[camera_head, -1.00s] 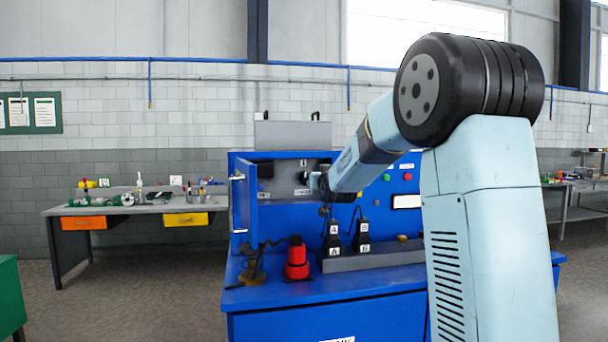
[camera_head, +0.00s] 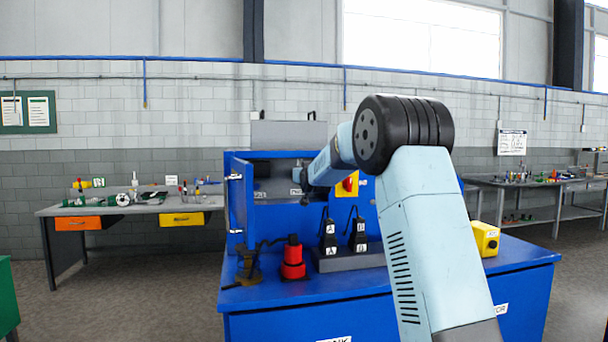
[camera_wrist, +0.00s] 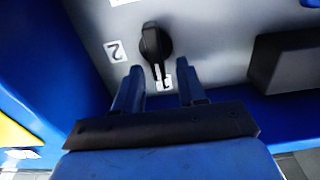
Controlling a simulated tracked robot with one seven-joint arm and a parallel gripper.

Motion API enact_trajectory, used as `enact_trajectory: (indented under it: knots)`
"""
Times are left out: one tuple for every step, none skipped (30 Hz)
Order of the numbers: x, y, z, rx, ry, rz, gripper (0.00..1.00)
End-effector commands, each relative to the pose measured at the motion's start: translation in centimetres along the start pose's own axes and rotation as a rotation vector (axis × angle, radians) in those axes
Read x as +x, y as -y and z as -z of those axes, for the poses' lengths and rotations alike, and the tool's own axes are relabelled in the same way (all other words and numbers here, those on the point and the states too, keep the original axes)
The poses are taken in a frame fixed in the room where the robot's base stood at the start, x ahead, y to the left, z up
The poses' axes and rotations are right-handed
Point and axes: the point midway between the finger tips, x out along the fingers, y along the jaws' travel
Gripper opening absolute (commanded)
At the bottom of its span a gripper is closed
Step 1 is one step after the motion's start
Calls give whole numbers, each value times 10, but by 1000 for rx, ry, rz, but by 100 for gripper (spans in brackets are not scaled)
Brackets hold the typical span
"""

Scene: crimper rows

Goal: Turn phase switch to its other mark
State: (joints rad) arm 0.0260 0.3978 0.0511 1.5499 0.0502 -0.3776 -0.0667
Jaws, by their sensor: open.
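The phase switch (camera_wrist: 153,42) is a black knob on a grey panel, in the wrist view. Its narrow end points toward the label "1" (camera_wrist: 166,86); the label "2" (camera_wrist: 115,51) is to its left. My gripper (camera_wrist: 161,71) is open, with one blue finger on each side of the knob's narrow end in the picture. I cannot tell whether the fingers reach down around it or touch it. In the head view my gripper is at the opening of the blue cabinet (camera_head: 238,205), mostly hidden by my arm, and the knob cannot be made out.
The cabinet door stands open on the left. A dark block (camera_wrist: 285,62) sits right of the knob. On the blue bench are a red device (camera_head: 292,262), two black handsets (camera_head: 329,238) on a grey base, and a yellow box (camera_head: 486,238) at right. A red-and-yellow switch (camera_head: 348,184) is beside my arm.

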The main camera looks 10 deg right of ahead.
Motion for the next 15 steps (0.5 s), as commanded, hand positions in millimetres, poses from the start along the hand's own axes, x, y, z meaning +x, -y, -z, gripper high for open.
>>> enact_trajectory:
  knots:
    - [2,0,0,0,0,0,40]
    - [3,0,0,0,0,0,40]
    - [4,0,0,0,1,0,40]
    - [4,0,0,0,1,0,40]
    - [5,0,0,0,1,0,40]
    - [5,0,0,0,1,0,40]
    - [5,0,0,0,1,0,40]
    - [5,0,0,0,1,0,40]
    - [5,0,0,0,1,0,40]
    - [5,0,0,0,1,0,40]
    - [4,0,0,0,1,0,40]
    - [4,-1,0,0,1,-1,38]
    - [4,-1,0,0,1,-1,35]
    - [4,-1,0,0,1,-1,32]
    - [4,-1,0,0,1,-1,28]
